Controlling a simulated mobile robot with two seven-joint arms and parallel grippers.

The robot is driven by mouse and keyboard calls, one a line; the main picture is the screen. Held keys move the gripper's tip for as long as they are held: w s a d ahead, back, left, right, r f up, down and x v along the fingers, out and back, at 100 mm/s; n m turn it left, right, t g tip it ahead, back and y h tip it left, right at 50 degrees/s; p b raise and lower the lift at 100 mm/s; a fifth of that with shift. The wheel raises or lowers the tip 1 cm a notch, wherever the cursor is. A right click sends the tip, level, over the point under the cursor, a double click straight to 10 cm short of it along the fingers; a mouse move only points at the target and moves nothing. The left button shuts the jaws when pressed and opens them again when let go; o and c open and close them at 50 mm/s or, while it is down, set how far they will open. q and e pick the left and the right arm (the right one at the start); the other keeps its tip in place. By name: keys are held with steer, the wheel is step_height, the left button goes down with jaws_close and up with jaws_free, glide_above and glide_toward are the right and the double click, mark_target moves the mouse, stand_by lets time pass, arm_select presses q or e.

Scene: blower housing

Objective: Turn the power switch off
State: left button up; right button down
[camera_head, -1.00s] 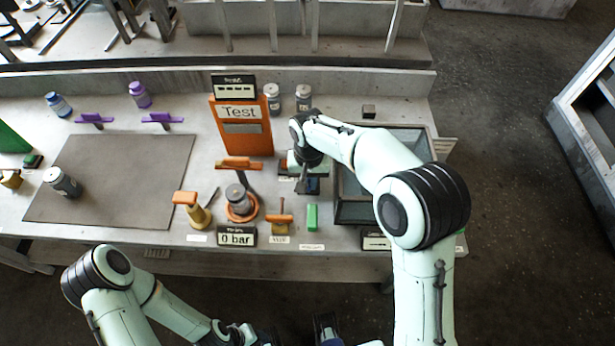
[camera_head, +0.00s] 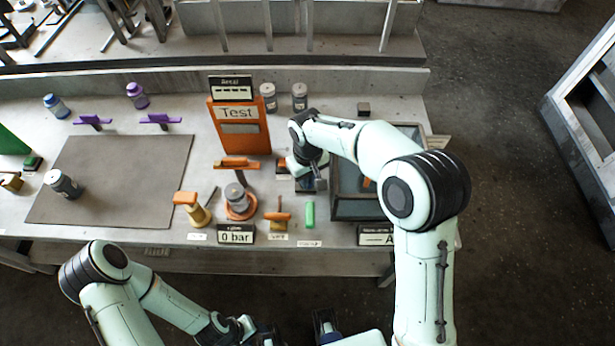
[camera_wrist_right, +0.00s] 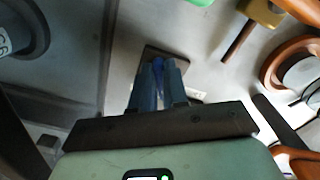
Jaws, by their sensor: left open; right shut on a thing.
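A small dark plate with a blue part on it, which looks like the power switch, shows in the right wrist view (camera_wrist_right: 158,64) and in the head view (camera_head: 304,184). My right gripper (camera_wrist_right: 160,88) has its fingers close together around the blue part. They cover most of it, so I cannot tell the switch position. In the head view my right gripper (camera_head: 317,180) is low over the bench, just left of the glass-sided box.
The dark-framed box (camera_head: 356,208) stands close to the right of my right gripper. An orange Test panel (camera_head: 240,128) stands behind to the left. A green block (camera_head: 309,215) and an orange-handled part (camera_head: 277,219) are in front. The grey mat (camera_head: 115,180) is mostly clear.

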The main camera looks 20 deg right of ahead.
steer(key=shift+r, duration=0.1)
steer(key=c, duration=1.1)
jaws_free()
steer(key=shift+c, duration=0.2)
step_height(320, 180, up, 13)
steer(key=p, duration=0.1)
steer(key=shift+r+p, duration=0.2)
steer(key=shift+p, duration=0.1)
